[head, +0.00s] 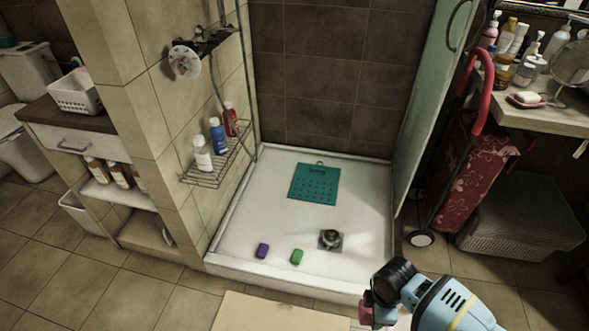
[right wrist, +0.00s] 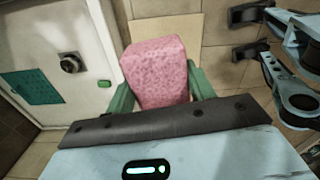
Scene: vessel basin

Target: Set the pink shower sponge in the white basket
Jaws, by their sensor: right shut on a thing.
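The pink sponge (right wrist: 155,65) is a speckled block between the two green fingers of my right gripper (right wrist: 160,84) in the right wrist view. The gripper is shut on it and holds it over the floor. In the head view my right gripper (head: 368,312) is at the lower right, in front of the shower tray, with a dull pink patch of the sponge (head: 366,317) showing. The white basket (head: 76,97) stands on the dark cabinet top at the far left, well away from the gripper. My left gripper is not seen.
The shower tray (head: 235,225) holds a teal mat (head: 314,184), purple and green soap bars and a drain. A tiled wall with a wire rack (head: 205,180) of bottles stands between tray and cabinet (head: 65,143). A red trolley (head: 465,175) and grey hamper (head: 520,225) stand right.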

